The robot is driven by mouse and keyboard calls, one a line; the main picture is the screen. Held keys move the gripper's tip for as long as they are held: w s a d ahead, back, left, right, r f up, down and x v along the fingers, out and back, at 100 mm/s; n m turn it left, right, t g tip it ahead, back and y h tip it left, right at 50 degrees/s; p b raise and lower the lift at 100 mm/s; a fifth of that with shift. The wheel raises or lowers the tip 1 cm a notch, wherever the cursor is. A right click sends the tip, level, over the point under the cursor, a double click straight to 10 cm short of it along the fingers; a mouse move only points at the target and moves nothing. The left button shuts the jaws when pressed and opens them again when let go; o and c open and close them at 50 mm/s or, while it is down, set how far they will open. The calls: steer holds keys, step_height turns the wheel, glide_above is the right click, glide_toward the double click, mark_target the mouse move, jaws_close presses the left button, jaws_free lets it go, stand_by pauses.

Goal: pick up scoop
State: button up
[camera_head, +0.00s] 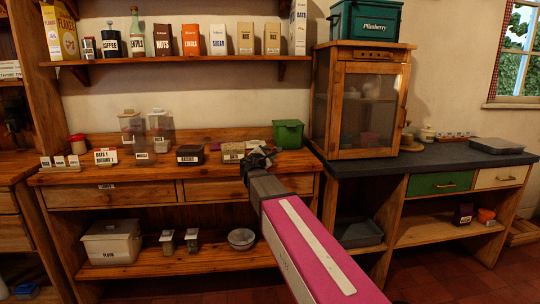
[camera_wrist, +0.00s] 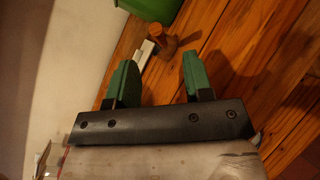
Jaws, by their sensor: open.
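My gripper (camera_head: 260,157) is over the wooden counter, in front of the green bin (camera_head: 288,134). In the wrist view its two green fingers (camera_wrist: 158,68) are apart with nothing held between them. Just beyond the fingertips lies a small object with a brown wooden knob or handle (camera_wrist: 171,46) and a pale, blocky part beside it. It looks like the scoop, but its shape is not clear. It is not touching the fingers. In the head view I cannot make out the scoop; my gripper and arm cover that spot.
The green bin also shows in the wrist view (camera_wrist: 150,8), just past the small object. A labelled box (camera_head: 232,152) and a black box (camera_head: 190,154) stand left of my gripper. A wooden cabinet (camera_head: 330,130) rises to the right. A shelf (camera_head: 190,58) runs above.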

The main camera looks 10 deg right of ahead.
mark_target(273, 150)
steer(key=x, duration=0.7)
steer(key=shift+w, duration=0.15)
jaws_close()
